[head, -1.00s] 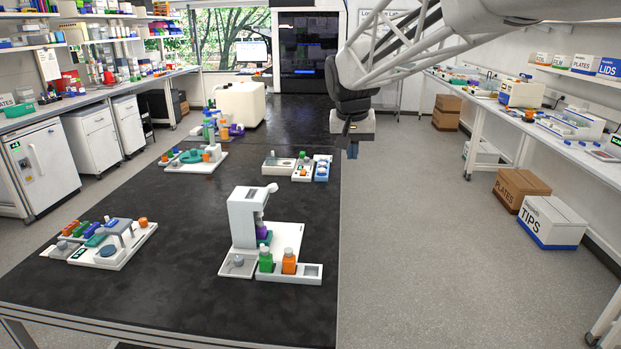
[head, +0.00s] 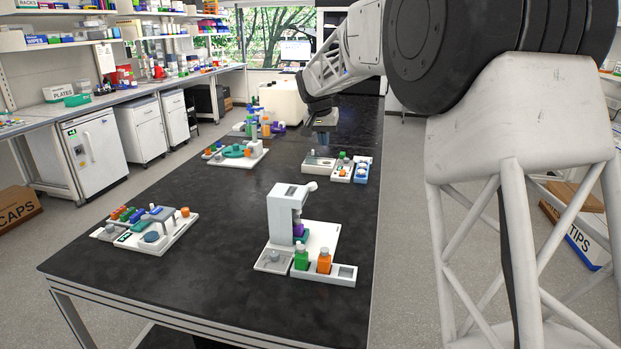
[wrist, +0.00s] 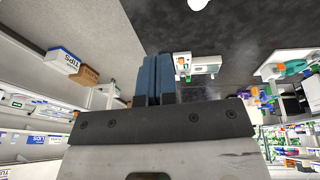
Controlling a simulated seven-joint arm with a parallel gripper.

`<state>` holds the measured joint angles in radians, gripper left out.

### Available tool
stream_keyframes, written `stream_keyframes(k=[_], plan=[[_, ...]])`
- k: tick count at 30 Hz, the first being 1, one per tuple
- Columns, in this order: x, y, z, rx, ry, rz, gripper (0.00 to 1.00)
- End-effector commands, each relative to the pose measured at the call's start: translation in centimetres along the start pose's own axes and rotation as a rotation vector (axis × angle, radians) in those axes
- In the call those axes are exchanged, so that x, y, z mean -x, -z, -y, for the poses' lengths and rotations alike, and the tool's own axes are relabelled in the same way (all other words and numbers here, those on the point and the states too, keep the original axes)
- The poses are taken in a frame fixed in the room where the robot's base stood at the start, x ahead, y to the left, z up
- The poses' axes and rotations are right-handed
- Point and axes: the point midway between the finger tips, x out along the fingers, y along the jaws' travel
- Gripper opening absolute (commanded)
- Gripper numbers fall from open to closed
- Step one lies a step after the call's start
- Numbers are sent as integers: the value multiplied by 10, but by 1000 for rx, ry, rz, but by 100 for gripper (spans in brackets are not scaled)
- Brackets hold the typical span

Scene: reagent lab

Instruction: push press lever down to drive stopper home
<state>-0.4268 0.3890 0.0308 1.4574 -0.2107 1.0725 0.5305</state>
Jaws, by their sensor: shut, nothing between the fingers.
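The white press (head: 283,215) stands upright on its white base in the middle of the table in the head view. Its lever (head: 310,186) sticks out to the right at the top, raised. A purple bottle (head: 298,230) sits under the press head; the stopper is too small to make out clearly. My gripper (head: 322,139) is in the air beyond the press, toward the far end of the table, apart from the lever. In the wrist view its two blue fingers (wrist: 142,75) are together and empty. A white rounded tip (wrist: 197,4), perhaps the lever's end, is cut off at the top edge.
Green (head: 301,260) and orange (head: 324,263) bottles stand in a white rack before the press. A multi-part station (head: 150,230) is at left, a teal-topped station (head: 237,152) farther back, and small trays (head: 340,168) near my gripper. Dark tabletop between them is clear.

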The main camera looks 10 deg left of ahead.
Motion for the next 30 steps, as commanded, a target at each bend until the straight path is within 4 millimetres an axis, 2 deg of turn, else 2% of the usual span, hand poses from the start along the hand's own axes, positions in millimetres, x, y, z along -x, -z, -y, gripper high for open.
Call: stream_keyframes(k=[1,6,12,17,30], plan=[[-8,7,14,1,-2,-1,0],[-26,24,52,0,-6,-7,0],[-38,34,79,-2,-7,-12,0],[-40,36,85,-3,-8,-14,0],[-43,36,84,-3,-9,-13,0]])
